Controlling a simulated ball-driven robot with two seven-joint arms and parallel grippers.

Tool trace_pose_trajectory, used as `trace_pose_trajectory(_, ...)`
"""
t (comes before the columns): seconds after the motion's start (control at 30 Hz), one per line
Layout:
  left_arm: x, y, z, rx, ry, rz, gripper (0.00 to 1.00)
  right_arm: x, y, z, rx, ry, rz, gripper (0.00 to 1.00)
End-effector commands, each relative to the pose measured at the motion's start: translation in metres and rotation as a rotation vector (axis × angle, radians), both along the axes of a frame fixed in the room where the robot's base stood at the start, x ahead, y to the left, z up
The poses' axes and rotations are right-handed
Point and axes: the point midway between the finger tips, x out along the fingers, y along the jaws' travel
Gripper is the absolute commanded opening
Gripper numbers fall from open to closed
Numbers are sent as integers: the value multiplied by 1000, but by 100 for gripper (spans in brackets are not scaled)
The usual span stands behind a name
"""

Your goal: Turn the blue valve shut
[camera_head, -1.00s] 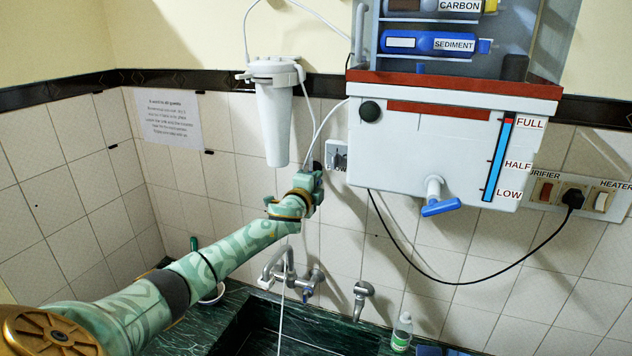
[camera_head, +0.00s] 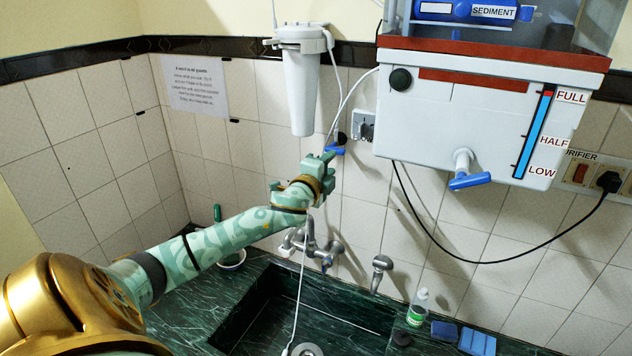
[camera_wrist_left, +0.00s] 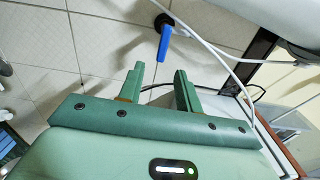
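The blue valve (camera_head: 336,150) is a small blue lever on the tiled wall, below and right of the white filter canister, where a white tube runs down. In the left wrist view its blue handle (camera_wrist_left: 164,42) hangs below a dark round fitting, just beyond the fingertips. My left gripper (camera_head: 324,160) is beside the valve in the head view, overlapping its left edge. In the left wrist view the gripper (camera_wrist_left: 159,76) is open, with nothing between its two green fingers. A small gap seems to separate the fingers and the handle. My right gripper is out of view.
The white filter canister (camera_head: 301,85) hangs above my left gripper. The purifier tank (camera_head: 440,125) with a blue-handled tap (camera_head: 470,181) is to the right. Faucets (camera_head: 318,247) and a green stone sink (camera_head: 300,315) lie below. White tubes run close to the valve.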

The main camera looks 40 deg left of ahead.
Motion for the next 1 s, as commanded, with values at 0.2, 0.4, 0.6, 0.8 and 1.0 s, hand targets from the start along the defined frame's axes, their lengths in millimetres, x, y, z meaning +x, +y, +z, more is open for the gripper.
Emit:
trace_pose_trajectory(0.2, -50, -16, -4, 0, 3, -3, 35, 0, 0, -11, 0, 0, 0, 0)
trace_pose_trajectory(0.4, -71, -23, -1, -1, 1, -1, 35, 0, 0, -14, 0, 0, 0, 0)
trace_pose_trajectory(0.6, -75, -24, 0, -1, 0, -1, 35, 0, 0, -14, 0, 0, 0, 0)
trace_pose_trajectory(0.8, -75, -24, 0, -1, 0, 0, 35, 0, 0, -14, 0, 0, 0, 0)
trace_pose_trajectory(1.0, -75, -24, 0, -1, 0, 0, 35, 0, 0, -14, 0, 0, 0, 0)
